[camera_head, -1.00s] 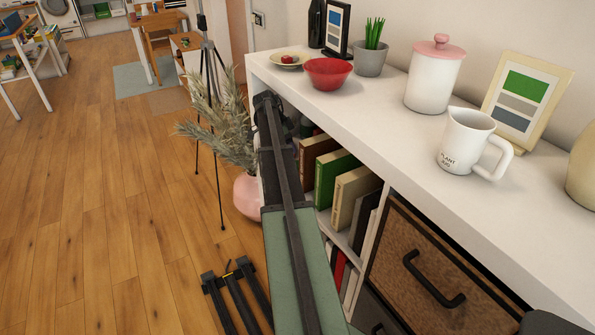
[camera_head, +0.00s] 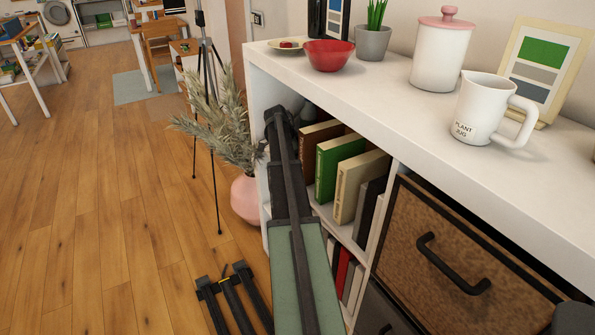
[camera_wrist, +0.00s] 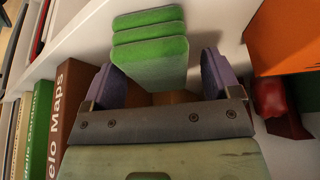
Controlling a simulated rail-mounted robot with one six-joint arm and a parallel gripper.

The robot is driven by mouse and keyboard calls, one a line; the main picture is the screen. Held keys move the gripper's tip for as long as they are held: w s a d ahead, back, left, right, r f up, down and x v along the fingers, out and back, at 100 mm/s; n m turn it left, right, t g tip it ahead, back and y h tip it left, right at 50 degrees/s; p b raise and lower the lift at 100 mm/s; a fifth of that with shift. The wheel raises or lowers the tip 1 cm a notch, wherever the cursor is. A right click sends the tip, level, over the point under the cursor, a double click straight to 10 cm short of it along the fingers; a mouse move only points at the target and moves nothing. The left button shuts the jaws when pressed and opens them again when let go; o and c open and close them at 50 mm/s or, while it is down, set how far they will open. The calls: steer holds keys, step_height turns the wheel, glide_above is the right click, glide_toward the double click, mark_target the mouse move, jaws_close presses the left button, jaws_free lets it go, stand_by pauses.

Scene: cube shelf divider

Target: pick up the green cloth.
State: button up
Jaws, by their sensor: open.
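The green cloth (camera_wrist: 150,45) shows in the wrist view as a folded stack of soft layers against the white shelf. My gripper (camera_wrist: 157,66) is open, with its two purple-grey fingers on either side of the cloth's near end in the picture. I cannot tell whether the fingers touch the cloth. In the head view my arm reaches into the shelf's upper left compartment; the cloth is hidden there.
Upright books (camera_head: 335,165) stand close beside my arm; they also show at the left of the wrist view. A red object (camera_wrist: 268,97) and an orange surface (camera_wrist: 285,35) lie to the right. A white shelf top (camera_head: 400,100) is above. A pink vase (camera_head: 245,198) stands left.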

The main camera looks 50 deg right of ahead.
steer(key=shift+s+f, duration=0.15)
steer(key=shift+f, duration=0.1)
steer(key=shift+f, duration=0.2)
steer(key=c, duration=1.1)
steer(key=shift+r+p, duration=0.25)
steer(key=shift+p, duration=0.05)
steer(key=r+p, duration=0.8)
steer(key=shift+w, duration=0.2)
steer(key=shift+w+a+f+b, duration=0.4)
steer(key=shift+w+f+b, duration=0.15)
steer(key=shift+w, duration=0.25)
steer(key=w+a, duration=0.2)
steer(key=w, duration=0.3)
steer(key=w+a, duration=0.3)
steer(key=w, duration=0.2)
steer(key=w+a, duration=0.3)
steer(key=w, duration=0.3)
steer(key=shift+a, duration=0.15)
